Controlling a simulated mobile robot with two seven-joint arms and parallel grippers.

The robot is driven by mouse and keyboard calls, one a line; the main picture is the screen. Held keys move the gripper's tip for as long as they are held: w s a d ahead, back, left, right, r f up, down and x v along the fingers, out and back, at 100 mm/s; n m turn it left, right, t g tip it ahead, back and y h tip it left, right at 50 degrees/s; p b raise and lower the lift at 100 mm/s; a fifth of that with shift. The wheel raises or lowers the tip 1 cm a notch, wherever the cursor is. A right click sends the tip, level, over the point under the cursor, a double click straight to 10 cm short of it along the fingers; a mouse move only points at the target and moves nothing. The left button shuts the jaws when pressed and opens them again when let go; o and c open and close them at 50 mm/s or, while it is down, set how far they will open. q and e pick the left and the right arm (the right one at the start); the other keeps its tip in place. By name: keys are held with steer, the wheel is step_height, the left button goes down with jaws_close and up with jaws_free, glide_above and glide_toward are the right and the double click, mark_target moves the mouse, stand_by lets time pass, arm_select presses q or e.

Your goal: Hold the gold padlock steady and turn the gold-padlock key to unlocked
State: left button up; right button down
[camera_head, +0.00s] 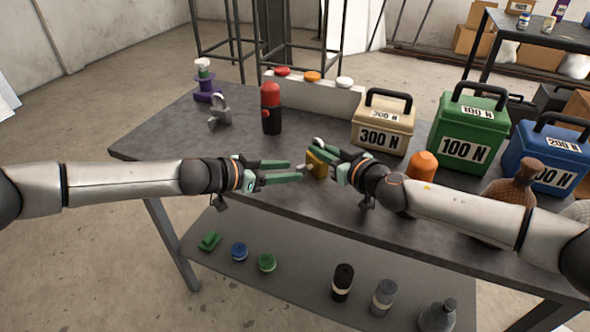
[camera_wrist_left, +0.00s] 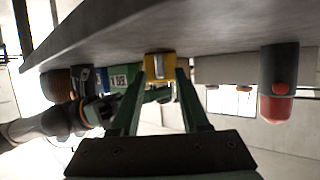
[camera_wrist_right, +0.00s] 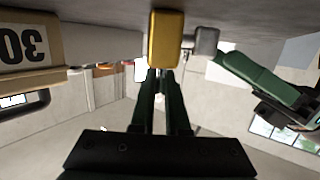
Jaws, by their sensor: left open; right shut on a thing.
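The gold padlock (camera_head: 317,163) stands near the middle of the grey table, with its shackle on top. My right gripper (camera_head: 322,158) is shut on the padlock from the right; the exact contact is partly hidden. In the right wrist view the gold body (camera_wrist_right: 166,38) sits at the closed fingertips. My left gripper (camera_head: 296,171) is open, just left of the padlock and pointing at it. In the left wrist view the padlock (camera_wrist_left: 160,58) lies ahead between the open fingers. A small grey piece on its face, seemingly the key (camera_wrist_left: 159,66), shows there, with no finger clearly touching it.
A grey padlock (camera_head: 219,117) and a red-and-black bottle (camera_head: 271,112) stand at the back left. Beige (camera_head: 383,130), green (camera_head: 467,128) and blue (camera_head: 545,150) weight boxes line the right. An orange-topped object (camera_head: 422,165) is near my right arm.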

mark_target(304, 170)
arm_select(q)
steer(key=shift+x, duration=1.5)
jaws_close()
